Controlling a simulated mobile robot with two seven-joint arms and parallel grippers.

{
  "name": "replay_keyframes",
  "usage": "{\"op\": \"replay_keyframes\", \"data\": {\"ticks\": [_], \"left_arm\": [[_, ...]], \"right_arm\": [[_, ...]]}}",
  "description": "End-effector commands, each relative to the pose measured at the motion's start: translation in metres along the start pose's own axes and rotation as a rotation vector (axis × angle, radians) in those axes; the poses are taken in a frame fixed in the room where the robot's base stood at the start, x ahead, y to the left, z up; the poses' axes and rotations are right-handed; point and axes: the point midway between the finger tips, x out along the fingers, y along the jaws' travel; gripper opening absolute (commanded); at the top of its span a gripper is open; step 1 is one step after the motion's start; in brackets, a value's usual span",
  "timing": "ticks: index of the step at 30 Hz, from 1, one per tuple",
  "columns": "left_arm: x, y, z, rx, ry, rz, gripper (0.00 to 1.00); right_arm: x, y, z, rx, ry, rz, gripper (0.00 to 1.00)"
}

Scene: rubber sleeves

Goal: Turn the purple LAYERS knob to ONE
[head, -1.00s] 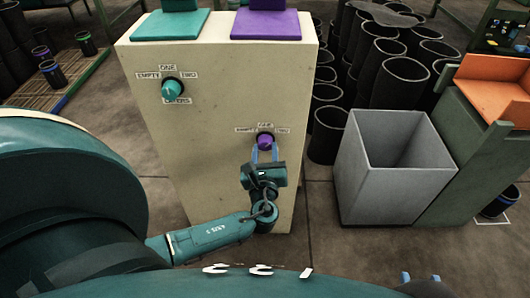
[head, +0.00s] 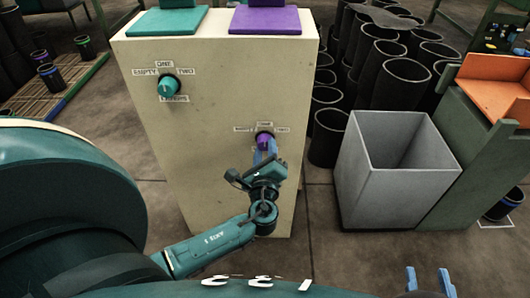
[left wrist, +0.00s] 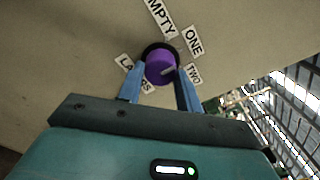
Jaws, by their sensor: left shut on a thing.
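The purple LAYERS knob (head: 264,141) is low on the right of the beige box's front; it also shows in the left wrist view (left wrist: 158,66). My left gripper (head: 264,150) is shut on it, one blue finger on each side. In the left wrist view the knob's pale pointer line aims right, toward the TWO label (left wrist: 194,73) or just above it. The ONE label (left wrist: 193,41) and EMPTY label (left wrist: 160,16) lie above; a finger partly covers the LAYERS label. My right gripper (head: 428,284) is open and empty at the bottom right, only its fingertips visible.
A teal knob (head: 168,86) with its own labels is higher on the left of the beige box (head: 215,130). A grey open bin (head: 395,185) stands to the right. Several black sleeves (head: 402,82) stand behind it.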

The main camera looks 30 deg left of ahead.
Motion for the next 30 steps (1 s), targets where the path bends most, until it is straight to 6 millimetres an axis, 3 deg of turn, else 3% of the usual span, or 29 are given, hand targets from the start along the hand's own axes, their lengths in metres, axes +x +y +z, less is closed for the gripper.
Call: {"op": "replay_keyframes", "data": {"ticks": [12, 13, 18, 21, 30], "left_arm": [[0.0023, -0.0012, 0.0027, -0.008, -0.006, -0.002, 0.12], [0.0023, -0.0012, 0.0027, -0.008, -0.006, -0.002, 0.37], [0.0015, -0.0009, 0.0018, -0.007, -0.004, -0.001, 0.51], [0.0011, -0.0006, 0.0014, -0.007, -0.003, -0.001, 0.57], [0.0011, -0.0001, 0.0008, -0.006, -0.001, 0.000, 0.57]], "right_arm": [[0.0006, -0.0001, -0.0004, 0.000, 0.004, 0.000, 0.36], [0.0006, -0.0002, -0.0004, 0.000, 0.004, 0.000, 0.36], [0.0009, -0.0001, -0.0003, 0.004, 0.003, 0.002, 0.36], [0.0010, -0.0001, -0.0002, 0.005, 0.002, 0.004, 0.36], [0.0010, -0.0001, 0.0001, 0.006, 0.001, 0.004, 0.36]]}}
